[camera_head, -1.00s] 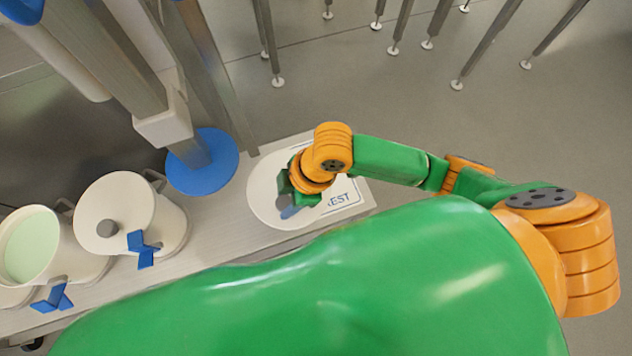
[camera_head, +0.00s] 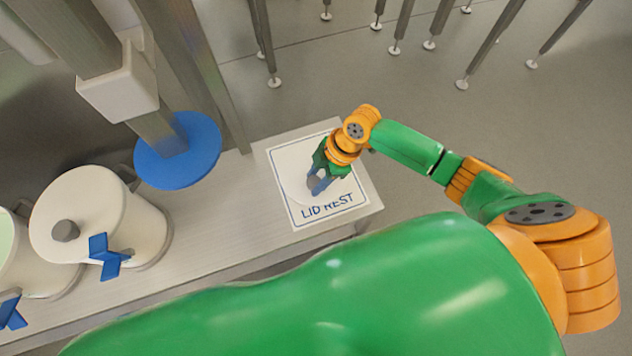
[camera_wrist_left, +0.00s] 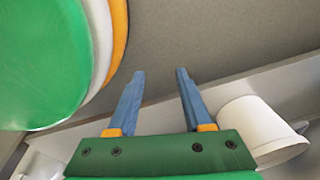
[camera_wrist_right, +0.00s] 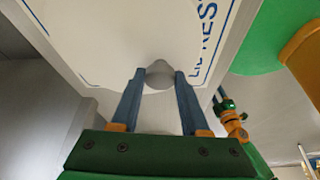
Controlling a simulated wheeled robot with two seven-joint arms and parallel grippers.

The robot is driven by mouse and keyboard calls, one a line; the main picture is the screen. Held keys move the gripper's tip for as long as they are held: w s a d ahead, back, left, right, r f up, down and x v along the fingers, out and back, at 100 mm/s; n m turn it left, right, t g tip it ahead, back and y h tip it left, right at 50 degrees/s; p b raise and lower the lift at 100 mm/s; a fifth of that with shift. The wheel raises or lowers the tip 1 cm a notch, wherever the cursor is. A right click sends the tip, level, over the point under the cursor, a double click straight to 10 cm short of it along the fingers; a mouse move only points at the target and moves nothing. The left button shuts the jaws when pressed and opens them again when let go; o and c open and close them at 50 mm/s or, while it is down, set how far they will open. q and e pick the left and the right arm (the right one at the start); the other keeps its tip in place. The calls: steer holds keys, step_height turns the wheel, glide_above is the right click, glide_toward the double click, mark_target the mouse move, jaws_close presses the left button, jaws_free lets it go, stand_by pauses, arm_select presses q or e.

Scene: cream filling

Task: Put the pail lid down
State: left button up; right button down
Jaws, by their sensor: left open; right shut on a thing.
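The pail lid (camera_head: 292,166) is a white disc with a grey knob. It is over the white, blue-bordered LID REST mat (camera_head: 304,221), inside most of its border. Whether it touches the mat or hovers just above is hard to tell. My right gripper (camera_head: 317,183) is shut on the lid's knob. In the right wrist view the grey knob (camera_wrist_right: 159,75) sits between the fingertips, with the lid spreading beyond. My left gripper (camera_wrist_left: 155,85) is open and empty in the left wrist view, and is outside the head view.
A lidded white pail (camera_head: 140,235) with a blue cross-shaped piece (camera_head: 108,257) stands left on the bench. Another pail (camera_head: 40,276) with pale green content is cut off at the left edge. A blue disc (camera_head: 180,150) on a column stands between pails and mat.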

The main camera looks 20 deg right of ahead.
steer(key=shift+f, duration=0.55)
arm_select(q)
steer(key=shift+w+d, duration=0.45)
steer(key=shift+w, duration=0.1)
arm_select(e)
steer(key=shift+r, duration=0.1)
steer(key=shift+c, duration=2)
jaws_free()
arm_select(q)
steer(key=shift+f, duration=0.1)
